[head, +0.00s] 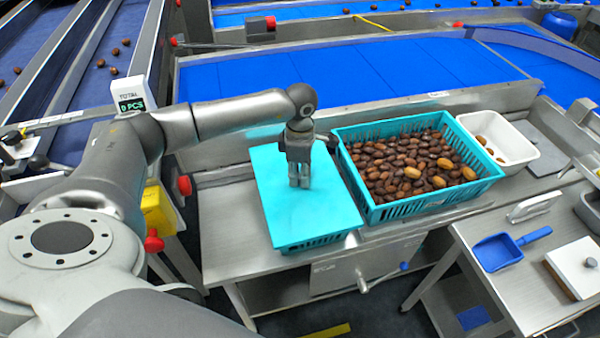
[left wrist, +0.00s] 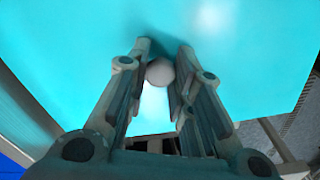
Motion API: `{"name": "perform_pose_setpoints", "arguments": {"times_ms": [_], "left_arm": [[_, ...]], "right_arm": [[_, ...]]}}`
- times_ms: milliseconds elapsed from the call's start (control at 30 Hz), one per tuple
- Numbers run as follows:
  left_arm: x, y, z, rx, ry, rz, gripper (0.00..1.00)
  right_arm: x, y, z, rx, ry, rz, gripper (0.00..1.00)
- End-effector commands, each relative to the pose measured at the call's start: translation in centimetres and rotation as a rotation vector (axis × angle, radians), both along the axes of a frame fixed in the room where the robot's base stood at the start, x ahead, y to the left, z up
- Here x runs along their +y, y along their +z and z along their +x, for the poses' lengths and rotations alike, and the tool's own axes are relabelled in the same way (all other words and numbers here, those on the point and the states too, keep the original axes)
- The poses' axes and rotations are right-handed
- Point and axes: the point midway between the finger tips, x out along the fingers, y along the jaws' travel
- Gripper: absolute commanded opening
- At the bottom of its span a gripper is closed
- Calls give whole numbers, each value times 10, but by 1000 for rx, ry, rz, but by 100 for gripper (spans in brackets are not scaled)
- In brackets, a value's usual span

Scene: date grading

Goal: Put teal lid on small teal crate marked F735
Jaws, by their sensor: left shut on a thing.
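The flat teal lid (head: 329,212) lies over the small teal crate (head: 312,244), whose slatted front wall shows below the lid's front edge. I cannot tell whether the lid is fully seated all round. The mark F735 is not readable. My left gripper (head: 299,184) points down at the middle of the lid, shut on its knob. In the left wrist view, a pale round knob (left wrist: 160,72) sits between the fingers of the left gripper (left wrist: 160,76), with the teal lid surface (left wrist: 255,60) around it. My right gripper is not in view.
A larger teal crate (head: 425,207) full of brown dates stands right beside the lidded crate on the metal bench (head: 225,240). A white tub (head: 520,148) with a few dates is behind it. A blue scoop (head: 497,252) lies on the right table. A blue conveyor (head: 350,75) runs behind.

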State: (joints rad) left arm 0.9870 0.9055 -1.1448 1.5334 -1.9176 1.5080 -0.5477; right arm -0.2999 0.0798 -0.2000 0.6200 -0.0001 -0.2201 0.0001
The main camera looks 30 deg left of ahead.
Motion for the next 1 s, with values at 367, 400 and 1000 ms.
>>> {"name": "perform_pose_setpoints", "arguments": {"times_ms": [367, 400, 1000], "left_arm": [[0, -3, 0, 0, 0, 0, 37], [0, -3, 0, 0, 0, 0, 42], [0, -3, 0, 0, 0, 0, 65]], "right_arm": [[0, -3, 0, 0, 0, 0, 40], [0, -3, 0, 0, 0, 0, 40], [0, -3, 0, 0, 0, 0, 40]]}}
